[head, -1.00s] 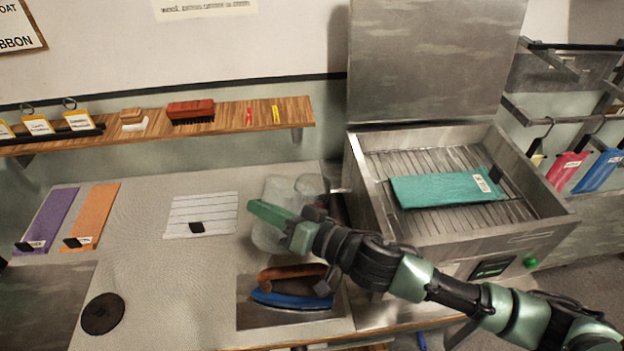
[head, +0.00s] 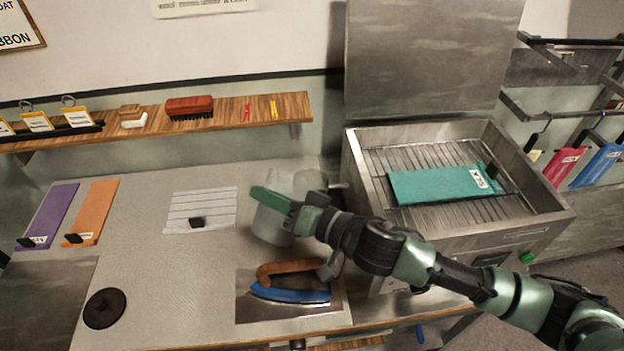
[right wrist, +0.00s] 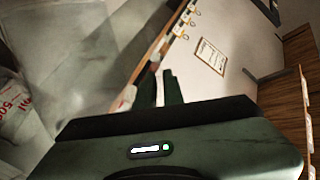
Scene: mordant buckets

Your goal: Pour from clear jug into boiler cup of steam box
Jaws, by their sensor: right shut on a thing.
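The clear jug (head: 272,222) is held by my right gripper (head: 284,200) just left of the steam box (head: 470,240). The jug looks tilted, its upper part towards the box, and it appears clear of the table. In the right wrist view the gripper's fingers (right wrist: 160,88) are close together, and a see-through surface with red markings (right wrist: 12,108), likely the jug, fills the left edge. The steam box's lid stands open, with a teal strip (head: 440,186) on its rack. The boiler cup is not clearly seen; my gripper and the jug cover the box's left side. My left gripper is not in view.
A blue iron (head: 290,290) rests on a metal plate below the jug. A striped card (head: 198,212), purple strip (head: 50,215), orange strip (head: 95,212) and dark disc (head: 105,308) lie on the table. A wooden shelf (head: 240,108) runs along the wall behind.

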